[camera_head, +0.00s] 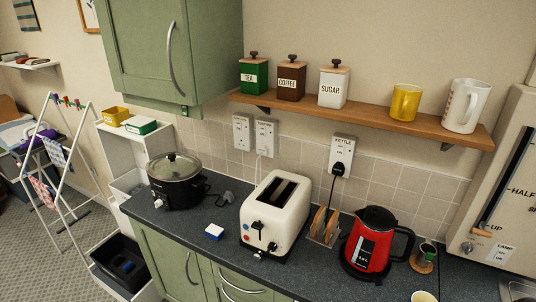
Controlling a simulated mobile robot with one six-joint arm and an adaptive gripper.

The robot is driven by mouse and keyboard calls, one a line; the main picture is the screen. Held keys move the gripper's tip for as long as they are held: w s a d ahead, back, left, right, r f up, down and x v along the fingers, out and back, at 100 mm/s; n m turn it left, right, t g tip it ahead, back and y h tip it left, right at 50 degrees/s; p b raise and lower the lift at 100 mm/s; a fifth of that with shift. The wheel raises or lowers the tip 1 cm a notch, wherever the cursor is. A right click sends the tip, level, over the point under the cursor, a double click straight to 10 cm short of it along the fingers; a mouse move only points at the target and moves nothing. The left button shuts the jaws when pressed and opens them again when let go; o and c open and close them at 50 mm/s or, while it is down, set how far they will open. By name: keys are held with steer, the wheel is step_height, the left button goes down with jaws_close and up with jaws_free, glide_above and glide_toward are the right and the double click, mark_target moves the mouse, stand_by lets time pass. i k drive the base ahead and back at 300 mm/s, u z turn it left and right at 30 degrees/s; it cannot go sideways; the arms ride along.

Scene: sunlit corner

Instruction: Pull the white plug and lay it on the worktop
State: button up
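A white plug (264,153) sits in the lower part of the middle wall socket (265,133), low on the tiled wall behind the toaster. It is small and pale against the white plate, so its outline is hard to make out. A white cord runs down from it behind the cream toaster (276,211). The dark speckled worktop (190,226) runs along below the sockets. My gripper is not in view.
A black plug (338,169) is in the kettle socket (343,150). The left socket (241,132) looks empty. A grey plug (227,197) lies near the slow cooker (176,182). A shelf (370,119) overhangs.

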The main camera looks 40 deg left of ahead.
mark_target(264, 149)
steer(key=z, duration=0.1)
steer(key=k, duration=1.4)
steer(key=u, duration=1.8)
steer(key=i, duration=1)
steer(key=z, duration=0.1)
